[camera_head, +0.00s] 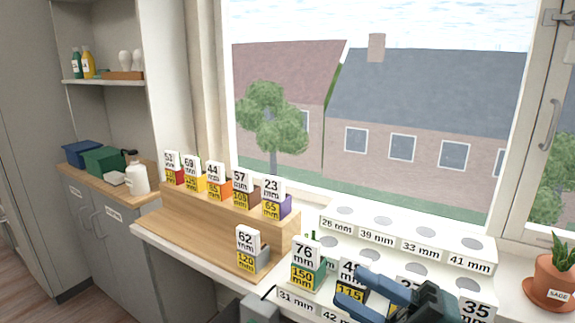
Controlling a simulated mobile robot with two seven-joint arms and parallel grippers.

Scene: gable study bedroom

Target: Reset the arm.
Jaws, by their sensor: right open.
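My right gripper (354,288) is at the bottom right of the head view, over the lower step of the white stepped rack (328,225). Its blue fingers point left and are apart, with nothing seen held in them. A card partly hidden behind the fingers stands beside them, and a green block with a 76 mm card (303,254) stands to their left. The fingers and dark gripper body hide part of the rack's front.
A wooden stepped stand (190,235) holds several coloured blocks with number cards, including a grey 62 mm one (248,240). A potted plant (553,278) stands at the right. A white bottle (137,176) and bins are on the left counter. The window is behind.

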